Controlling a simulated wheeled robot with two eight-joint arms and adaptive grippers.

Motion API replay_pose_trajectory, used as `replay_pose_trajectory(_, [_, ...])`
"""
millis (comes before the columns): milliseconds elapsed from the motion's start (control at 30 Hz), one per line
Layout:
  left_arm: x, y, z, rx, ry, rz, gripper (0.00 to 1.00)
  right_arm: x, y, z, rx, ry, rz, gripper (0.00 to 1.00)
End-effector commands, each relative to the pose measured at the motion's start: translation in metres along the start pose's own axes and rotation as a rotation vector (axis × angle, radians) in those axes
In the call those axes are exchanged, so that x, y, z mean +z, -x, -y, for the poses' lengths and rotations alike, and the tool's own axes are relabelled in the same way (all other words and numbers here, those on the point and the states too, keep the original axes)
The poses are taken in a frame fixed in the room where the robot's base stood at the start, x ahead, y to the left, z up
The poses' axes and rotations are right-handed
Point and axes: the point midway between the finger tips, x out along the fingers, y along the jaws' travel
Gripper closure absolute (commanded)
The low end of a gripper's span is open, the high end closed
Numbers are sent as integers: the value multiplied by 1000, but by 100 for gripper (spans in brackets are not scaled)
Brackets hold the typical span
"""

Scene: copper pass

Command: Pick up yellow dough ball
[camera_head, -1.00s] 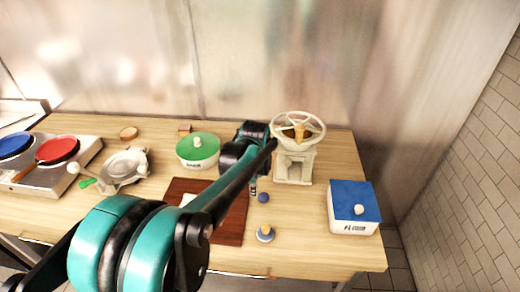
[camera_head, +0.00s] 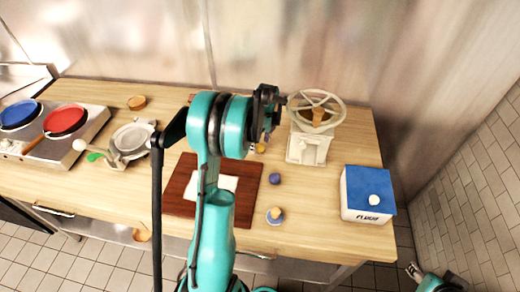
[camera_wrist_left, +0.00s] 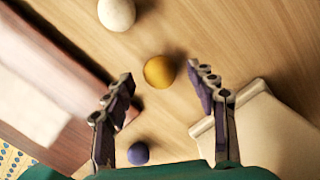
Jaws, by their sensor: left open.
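The yellow dough ball (camera_wrist_left: 159,72) lies on the wooden table in the left wrist view, between and just beyond my left gripper's fingertips (camera_wrist_left: 163,82). The fingers are open on either side of it, with nothing held. In the head view the yellow dough ball (camera_head: 260,147) shows small beside the dark red board's far right corner, partly covered by my left gripper (camera_head: 268,128). A blue-purple ball (camera_wrist_left: 138,153) lies nearer the gripper's palm, and also shows in the head view (camera_head: 275,179). A white ball (camera_wrist_left: 116,14) is at the wrist view's top.
A cream hand-wheel grinder (camera_head: 307,150) stands close to the right of my left gripper. A dark red board (camera_head: 254,190) with a white sheet lies left of the balls. A blue-lidded flour box (camera_head: 367,208) is at right.

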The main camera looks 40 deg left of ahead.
Motion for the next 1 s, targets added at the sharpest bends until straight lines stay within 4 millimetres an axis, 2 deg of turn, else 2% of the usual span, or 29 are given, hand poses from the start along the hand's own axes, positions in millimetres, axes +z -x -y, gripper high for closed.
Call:
replay_pose_trajectory(33, [0, -10, 0, 0, 1, 0, 43, 2, -3, 0, 0, 0, 0, 54])
replay_pose_trajectory(100, [0, -16, 0, 0, 0, 0, 43, 3, -4, 0, 0, 0, 0, 54])
replay_pose_trajectory(300, [0, -17, 0, 0, 0, 0, 43, 2, -4, 0, 0, 0, 0, 54])
replay_pose_trajectory(333, [0, -16, 0, 0, 0, 0, 46, 2, -4, 0, 0, 0, 0, 54])
replay_pose_trajectory(500, [0, -16, 0, 0, 1, 0, 90, 2, -4, 0, 0, 0, 0, 54])
replay_pose_trajectory(533, [0, -16, 0, 0, 1, 0, 94, 2, -4, 0, 0, 0, 0, 54])
replay_pose_trajectory(867, [0, -15, 0, -1, 1, 0, 94, 2, -3, 0, 0, 0, 0, 54])
replay_pose_trajectory(1000, [2, 0, 0, -1, 1, 0, 94, -1, 1, 0, 0, 0, 0, 54])
